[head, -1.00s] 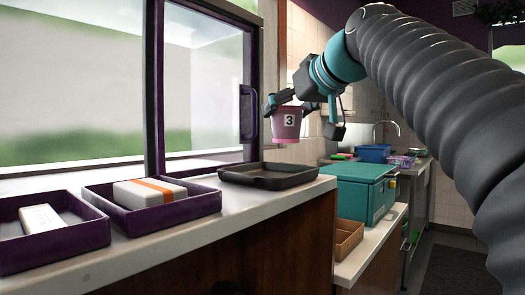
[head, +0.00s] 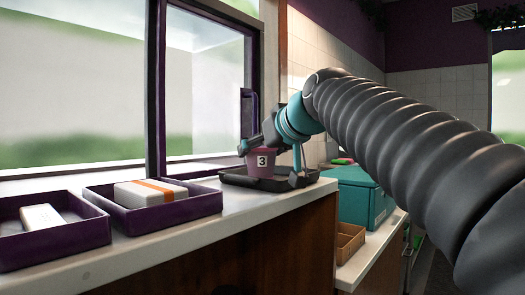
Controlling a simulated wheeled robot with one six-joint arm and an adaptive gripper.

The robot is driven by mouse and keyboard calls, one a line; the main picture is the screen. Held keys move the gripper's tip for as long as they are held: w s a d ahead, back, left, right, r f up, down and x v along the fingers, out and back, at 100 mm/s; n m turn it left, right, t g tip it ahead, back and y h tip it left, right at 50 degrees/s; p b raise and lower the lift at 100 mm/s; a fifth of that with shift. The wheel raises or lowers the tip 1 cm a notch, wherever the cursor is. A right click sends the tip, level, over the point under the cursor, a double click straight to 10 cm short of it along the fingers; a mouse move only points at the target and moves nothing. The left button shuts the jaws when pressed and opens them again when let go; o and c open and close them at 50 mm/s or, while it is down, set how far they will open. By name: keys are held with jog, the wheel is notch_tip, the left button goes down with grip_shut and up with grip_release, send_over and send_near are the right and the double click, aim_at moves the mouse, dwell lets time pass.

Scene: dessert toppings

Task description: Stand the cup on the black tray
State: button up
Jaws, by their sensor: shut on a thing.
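The cup (head: 261,164) is pink-purple with a white label showing a black 3. It is upright between the fingers of my gripper (head: 272,158), which is shut on it. The black tray (head: 236,180) lies on the white counter by the window. The cup is at the tray, its lower part within the tray's outline. I cannot tell whether its base touches the tray floor. My gripper and arm hide part of the tray's back and right side.
Two purple trays stand left of the black tray on the counter (head: 150,240): one (head: 168,217) holds a white box with an orange stripe, the other (head: 60,249) a small white block. A teal box (head: 362,197) and a brown bin (head: 349,241) stand lower right. The window frame is close behind.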

jog(key=shift+f, duration=0.1)
jog(key=o, duration=1.4)
jog(key=shift+c, duration=0.2)
jog(key=shift+r, duration=0.2)
jog(key=v, duration=1.2)
jog(key=shift+b, duration=0.3)
jog(key=shift+s, duration=0.15)
